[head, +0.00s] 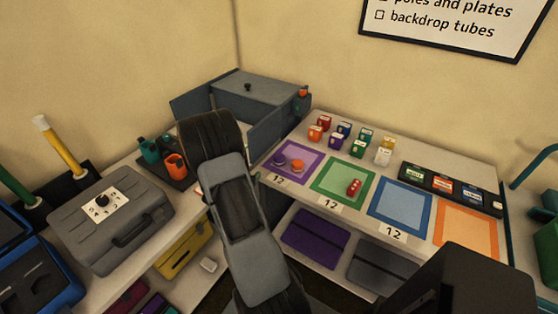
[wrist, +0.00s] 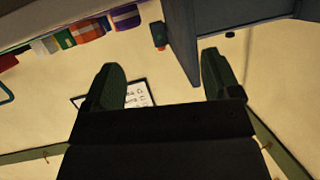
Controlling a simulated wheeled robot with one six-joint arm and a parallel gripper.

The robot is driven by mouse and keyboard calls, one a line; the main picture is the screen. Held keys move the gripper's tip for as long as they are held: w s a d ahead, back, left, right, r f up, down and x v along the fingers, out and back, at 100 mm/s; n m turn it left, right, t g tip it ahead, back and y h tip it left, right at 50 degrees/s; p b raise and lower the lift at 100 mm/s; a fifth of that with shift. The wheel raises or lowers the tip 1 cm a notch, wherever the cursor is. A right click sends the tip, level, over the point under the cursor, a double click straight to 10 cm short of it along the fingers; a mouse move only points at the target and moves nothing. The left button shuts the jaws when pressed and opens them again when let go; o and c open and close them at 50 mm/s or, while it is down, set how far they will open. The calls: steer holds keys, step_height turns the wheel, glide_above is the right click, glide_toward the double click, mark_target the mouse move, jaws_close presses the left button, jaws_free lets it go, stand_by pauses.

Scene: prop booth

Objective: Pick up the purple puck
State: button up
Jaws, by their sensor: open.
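The purple puck (head: 281,160) lies on the left part of the purple-bordered mat (head: 313,151) in the head view. An orange puck (head: 297,166) lies close to its right. My gripper (wrist: 160,78) shows in the wrist view with its two dark green fingers wide apart and nothing between them. The puck does not show in the wrist view. In the head view my arm stands left of the purple mat, and I cannot make out the fingers there.
A grey open-fronted box (head: 270,88) stands behind the purple mat. A green mat (head: 323,193) with red pieces, a blue mat (head: 378,220) and an orange mat (head: 487,225) lie to the right. Small coloured blocks (head: 335,140) stand behind. A grey case (head: 75,225) is at left.

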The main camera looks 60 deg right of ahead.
mark_target(276, 161)
steer(key=s+d+f+g, duration=0.1)
steer(key=d, duration=0.2)
steer(key=s+d+g+h, duration=0.1)
steer(key=d, duration=0.2)
steer(key=s+d+f+m, duration=0.1)
steer(key=s+d, duration=0.1)
steer(key=shift+d+f+g+p, duration=0.35)
steer(key=shift+d+g, duration=0.05)
steer(key=shift+w+p+x, duration=0.1)
steer(key=shift+p+x, duration=0.25)
steer(key=shift+x, duration=1.35)
steer(key=shift+w+p+x, duration=0.15)
steer(key=shift+p+x, duration=0.2)
steer(key=shift+x, duration=1.3)
steer(key=shift+r, duration=0.1)
steer(key=c, duration=1.1)
